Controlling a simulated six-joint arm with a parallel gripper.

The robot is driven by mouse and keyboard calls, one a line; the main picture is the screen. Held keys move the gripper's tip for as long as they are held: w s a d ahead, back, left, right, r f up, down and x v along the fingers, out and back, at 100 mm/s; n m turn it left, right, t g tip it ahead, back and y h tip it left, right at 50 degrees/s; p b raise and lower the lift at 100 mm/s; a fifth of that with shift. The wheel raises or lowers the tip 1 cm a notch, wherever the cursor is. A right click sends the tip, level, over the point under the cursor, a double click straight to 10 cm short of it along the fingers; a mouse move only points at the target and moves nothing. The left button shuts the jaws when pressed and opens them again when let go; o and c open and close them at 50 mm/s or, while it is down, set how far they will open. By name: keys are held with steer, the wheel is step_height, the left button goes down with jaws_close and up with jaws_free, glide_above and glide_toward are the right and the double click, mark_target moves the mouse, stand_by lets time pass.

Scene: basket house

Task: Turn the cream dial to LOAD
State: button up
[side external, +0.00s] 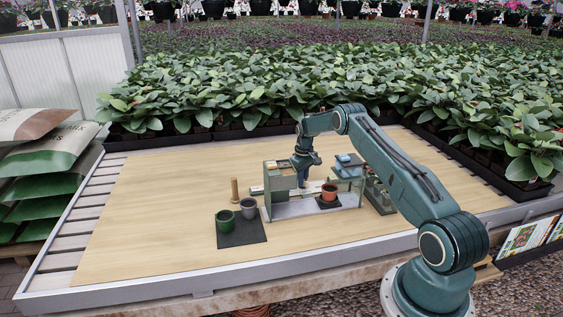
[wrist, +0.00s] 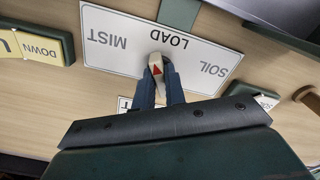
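The cream dial (wrist: 156,68) has a red triangle on its top face and sits at the edge of a white label plate (wrist: 110,52). The plate reads MIST, LOAD and SOIL, upside down in the wrist view. The dial's tip points up the picture, close to the word LOAD. My gripper (wrist: 160,84) has its two dark fingers on either side of the dial, close against it; they appear shut on it. In the side view my gripper (side external: 303,182) reaches down inside the small green station, and the dial cannot be made out there.
A yellow DOWN block (wrist: 42,47) lies left in the wrist view. In the side view, the station (side external: 280,170) holds a terracotta pot (side external: 329,192). Green (side external: 225,220) and grey pots (side external: 248,208) stand on a dark mat (side external: 240,236). The table's left is clear.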

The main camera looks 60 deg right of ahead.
steer(key=shift+m, duration=3)
steer(key=o, duration=1.4)
steer(key=shift+o, duration=0.2)
steer(key=shift+r, duration=3.5)
